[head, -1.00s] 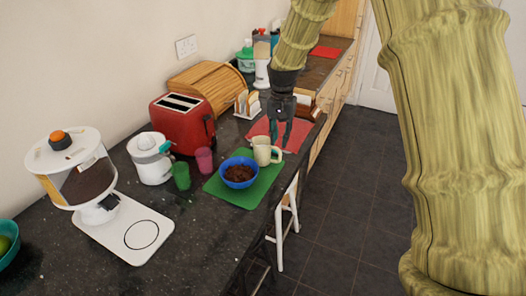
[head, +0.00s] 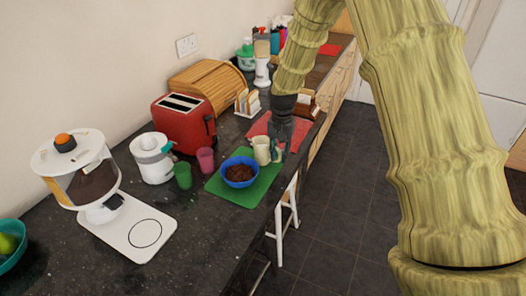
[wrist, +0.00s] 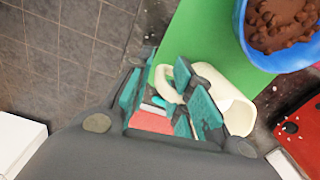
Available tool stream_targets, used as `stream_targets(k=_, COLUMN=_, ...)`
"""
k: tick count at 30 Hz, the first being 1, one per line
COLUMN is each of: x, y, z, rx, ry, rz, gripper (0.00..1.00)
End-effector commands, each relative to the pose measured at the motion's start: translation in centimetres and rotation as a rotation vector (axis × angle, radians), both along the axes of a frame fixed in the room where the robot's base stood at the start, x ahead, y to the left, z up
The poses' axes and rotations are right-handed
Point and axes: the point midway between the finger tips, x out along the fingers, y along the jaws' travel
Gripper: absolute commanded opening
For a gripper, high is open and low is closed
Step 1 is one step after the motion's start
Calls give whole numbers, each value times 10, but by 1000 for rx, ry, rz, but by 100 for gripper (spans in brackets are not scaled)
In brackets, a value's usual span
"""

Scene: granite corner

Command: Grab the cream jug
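The cream jug (head: 262,151) stands upright at the back of the green mat (head: 238,196), behind a blue bowl (head: 239,175) of brown chunks. My gripper (head: 278,152) is down at the jug's right side, where its handle is. In the wrist view my gripper (wrist: 166,76) is open, its teal-padded fingers apart. The jug's handle (wrist: 163,84) shows between the fingers, and the jug's body (wrist: 237,108) lies to the right of the right finger. I cannot tell whether either finger touches the jug.
A pink cup (head: 206,160) and a green cup (head: 183,176) stand left of the mat. A red toaster (head: 184,121) is behind them. A red mat (head: 299,134) lies beyond my gripper. The counter's edge runs close on the right.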

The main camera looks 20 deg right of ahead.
Motion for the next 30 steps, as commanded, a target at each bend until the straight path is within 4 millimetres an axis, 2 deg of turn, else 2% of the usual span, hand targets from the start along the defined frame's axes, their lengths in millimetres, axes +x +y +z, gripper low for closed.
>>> stream_targets(k=3, x=0, y=0, z=0, rx=0, ry=0, rz=0, gripper=22)
stream_targets(k=7, x=0, y=0, z=0, rx=0, ry=0, rz=0, gripper=0)
stream_targets(k=23, x=1, y=0, z=2, rx=0, ry=-1, rz=0, gripper=0)
stream_targets(k=30, x=1, y=0, z=9, rx=0, ry=-4, rz=0, gripper=0)
